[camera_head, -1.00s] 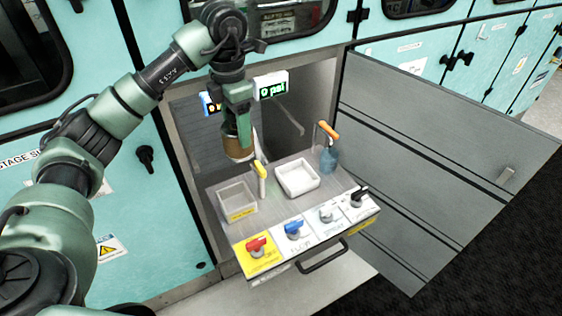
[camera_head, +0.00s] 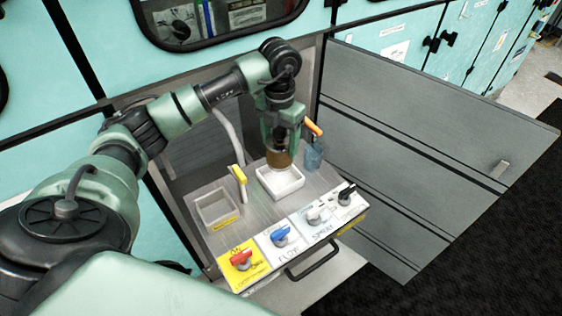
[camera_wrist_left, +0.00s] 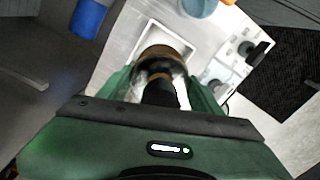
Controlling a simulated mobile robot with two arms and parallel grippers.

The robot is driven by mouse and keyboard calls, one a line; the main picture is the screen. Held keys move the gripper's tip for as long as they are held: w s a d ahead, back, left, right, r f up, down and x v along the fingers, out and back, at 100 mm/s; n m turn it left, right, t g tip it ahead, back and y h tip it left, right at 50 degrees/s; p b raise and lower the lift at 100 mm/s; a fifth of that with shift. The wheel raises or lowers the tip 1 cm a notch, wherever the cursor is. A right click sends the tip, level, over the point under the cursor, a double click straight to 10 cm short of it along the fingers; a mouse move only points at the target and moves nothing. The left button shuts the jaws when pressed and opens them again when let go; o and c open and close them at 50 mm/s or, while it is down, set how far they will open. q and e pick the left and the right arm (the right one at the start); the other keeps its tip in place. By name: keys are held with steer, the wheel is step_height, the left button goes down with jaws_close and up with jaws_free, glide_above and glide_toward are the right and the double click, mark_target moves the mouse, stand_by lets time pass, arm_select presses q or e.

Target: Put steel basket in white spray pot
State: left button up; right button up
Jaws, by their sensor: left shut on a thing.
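My left gripper (camera_head: 279,147) is shut on the steel basket (camera_head: 279,159), a brownish round piece below its fingers. It holds the basket over the back part of the white spray pot (camera_head: 283,187), a square white tray on the metal bench. The wrist view shows the basket (camera_wrist_left: 160,54) between the green fingers, with the white rim of the pot (camera_wrist_left: 166,28) behind it. I cannot tell whether the basket touches the pot. My right gripper is not in view.
A grey square pot (camera_head: 216,212) stands to the left, with a yellow-handled tap (camera_head: 238,175) between the pots. A blue container (camera_head: 314,155) with an orange handle stands close at the right. Knobs line the front panel (camera_head: 295,240). An open grey door (camera_head: 420,150) bounds the right.

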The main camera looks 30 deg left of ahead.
mark_target(280, 163)
arm_select(q)
step_height(280, 163, down, 8)
steer(key=shift+r, duration=0.2)
steer(key=shift+f, duration=0.35)
steer(key=shift+f, duration=0.2)
steer(key=o, duration=1.6)
steer(key=shift+r, duration=0.15)
